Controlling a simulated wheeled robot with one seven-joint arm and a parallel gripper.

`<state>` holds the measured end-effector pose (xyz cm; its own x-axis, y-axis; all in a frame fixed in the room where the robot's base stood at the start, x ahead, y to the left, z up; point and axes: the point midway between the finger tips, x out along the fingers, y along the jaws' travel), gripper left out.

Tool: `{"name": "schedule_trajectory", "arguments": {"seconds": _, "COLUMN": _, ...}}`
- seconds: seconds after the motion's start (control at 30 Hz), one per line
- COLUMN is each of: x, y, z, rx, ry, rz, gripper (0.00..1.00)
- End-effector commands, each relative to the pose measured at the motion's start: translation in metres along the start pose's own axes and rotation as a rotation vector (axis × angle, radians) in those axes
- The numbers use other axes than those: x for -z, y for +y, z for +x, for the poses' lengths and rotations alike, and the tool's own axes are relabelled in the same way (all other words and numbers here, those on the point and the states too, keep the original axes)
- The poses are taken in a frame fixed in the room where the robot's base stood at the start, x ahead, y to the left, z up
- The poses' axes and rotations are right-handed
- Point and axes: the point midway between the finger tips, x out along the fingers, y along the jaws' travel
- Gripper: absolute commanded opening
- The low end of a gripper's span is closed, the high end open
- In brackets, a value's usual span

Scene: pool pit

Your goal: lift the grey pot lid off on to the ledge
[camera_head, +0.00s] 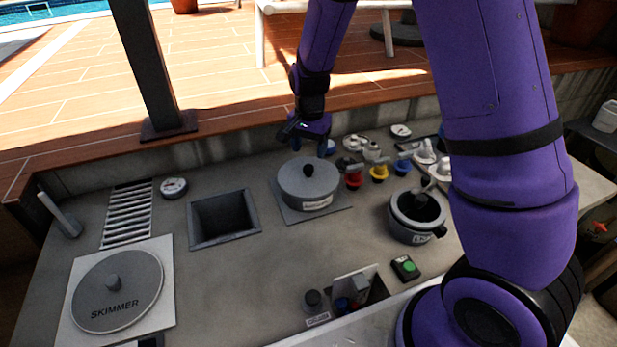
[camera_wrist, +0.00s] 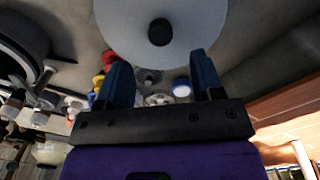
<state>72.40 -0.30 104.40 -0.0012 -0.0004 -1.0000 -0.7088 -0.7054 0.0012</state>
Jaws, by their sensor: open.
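The grey pot lid (camera_head: 318,185) is a round disc with a black knob (camera_head: 308,170). It sits on a low grey pot with a label on its front, on a square plate on the counter. In the wrist view the lid (camera_wrist: 190,30) fills the top, with its knob (camera_wrist: 160,32) just beyond the fingertips. My gripper (camera_head: 310,146) is behind the lid, near the back of the counter. In the wrist view my gripper (camera_wrist: 160,64) is open, its two blue fingers apart with nothing between them. The wooden ledge (camera_head: 225,125) runs along the back, above the counter.
A dark open pot (camera_head: 417,213) stands right of the lid. Red (camera_head: 354,180) and yellow (camera_head: 379,172) valves are behind and to its right. A square recess (camera_head: 224,217) and a skimmer cover (camera_head: 118,290) lie left. A dark post (camera_head: 150,70) stands on the ledge.

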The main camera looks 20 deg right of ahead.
Motion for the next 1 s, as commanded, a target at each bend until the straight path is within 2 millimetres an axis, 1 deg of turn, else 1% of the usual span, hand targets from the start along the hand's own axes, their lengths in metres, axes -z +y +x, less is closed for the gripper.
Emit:
{"name": "schedule_trajectory", "arguments": {"seconds": 0.03, "x": 0.000, "y": 0.000, "z": 0.007, "rx": -0.002, "ry": -0.001, "rz": 0.000, "gripper": 0.61}}
{"name": "schedule_trajectory", "arguments": {"seconds": 0.1, "x": 0.000, "y": 0.000, "z": 0.014, "rx": -0.001, "ry": -0.001, "rz": -0.002, "gripper": 0.61}}
{"name": "schedule_trajectory", "arguments": {"seconds": 0.33, "x": -0.001, "y": 0.000, "z": 0.029, "rx": -0.001, "ry": -0.001, "rz": -0.003, "gripper": 0.61}}
{"name": "schedule_trajectory", "arguments": {"seconds": 0.5, "x": -0.003, "y": 0.000, "z": 0.053, "rx": -0.002, "ry": -0.001, "rz": -0.001, "gripper": 0.61}}
{"name": "schedule_trajectory", "arguments": {"seconds": 0.63, "x": -0.003, "y": -0.001, "z": 0.067, "rx": 0.000, "ry": 0.000, "rz": -0.002, "gripper": 0.61}}
{"name": "schedule_trajectory", "arguments": {"seconds": 0.73, "x": -0.003, "y": -0.001, "z": 0.072, "rx": 0.000, "ry": 0.000, "rz": -0.002, "gripper": 0.61}}
{"name": "schedule_trajectory", "arguments": {"seconds": 0.93, "x": -0.003, "y": -0.001, "z": 0.072, "rx": 0.001, "ry": 0.001, "rz": -0.003, "gripper": 0.61}}
{"name": "schedule_trajectory", "arguments": {"seconds": 0.97, "x": -0.003, "y": -0.001, "z": 0.072, "rx": 0.001, "ry": 0.001, "rz": -0.003, "gripper": 0.58}}
{"name": "schedule_trajectory", "arguments": {"seconds": 1.0, "x": -0.003, "y": -0.001, "z": 0.072, "rx": 0.001, "ry": 0.001, "rz": -0.003, "gripper": 0.49}}
